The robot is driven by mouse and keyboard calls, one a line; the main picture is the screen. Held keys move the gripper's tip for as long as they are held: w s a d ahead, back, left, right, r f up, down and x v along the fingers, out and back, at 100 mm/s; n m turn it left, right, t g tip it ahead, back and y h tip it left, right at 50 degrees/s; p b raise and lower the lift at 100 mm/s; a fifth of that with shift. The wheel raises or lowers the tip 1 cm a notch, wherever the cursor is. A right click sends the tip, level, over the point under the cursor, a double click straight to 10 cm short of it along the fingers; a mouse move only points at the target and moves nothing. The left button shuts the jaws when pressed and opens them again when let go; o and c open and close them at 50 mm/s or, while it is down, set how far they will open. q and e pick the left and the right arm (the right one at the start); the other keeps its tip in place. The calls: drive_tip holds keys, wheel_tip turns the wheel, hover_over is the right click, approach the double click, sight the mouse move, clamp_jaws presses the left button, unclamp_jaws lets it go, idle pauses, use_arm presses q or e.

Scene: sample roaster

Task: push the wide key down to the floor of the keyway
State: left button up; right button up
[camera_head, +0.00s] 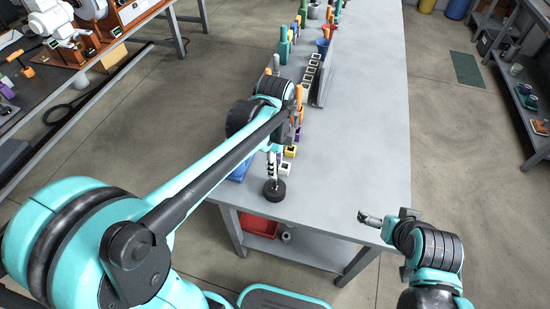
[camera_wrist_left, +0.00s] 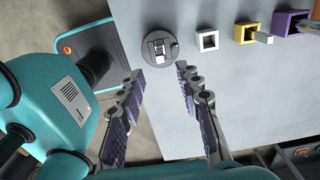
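A dark round disc (camera_wrist_left: 175,50) stands near the table edge, at the top middle of the left wrist view. It also shows in the head view (camera_head: 274,196). A small pale metal block, seemingly the wide key (camera_wrist_left: 160,46), is at the slot in its middle. How deep it sits I cannot tell. My left gripper (camera_wrist_left: 158,76) is open, its two fingers wide apart, with nothing between them. In the head view the left gripper (camera_head: 271,168) is by the disc, partly hidden by its arm. My right gripper (camera_head: 369,219) is away at the table's right front corner; its finger gap is unclear.
A white square frame (camera_wrist_left: 207,41), a yellow one (camera_wrist_left: 246,33) and a purple one (camera_wrist_left: 289,23) stand in a row beside the disc. A grey upright panel (camera_head: 326,77) stands farther back. The right part of the tabletop (camera_head: 370,110) is clear.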

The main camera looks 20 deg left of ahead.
use_arm(q)
drive_tip(key=shift+r, duration=1.15)
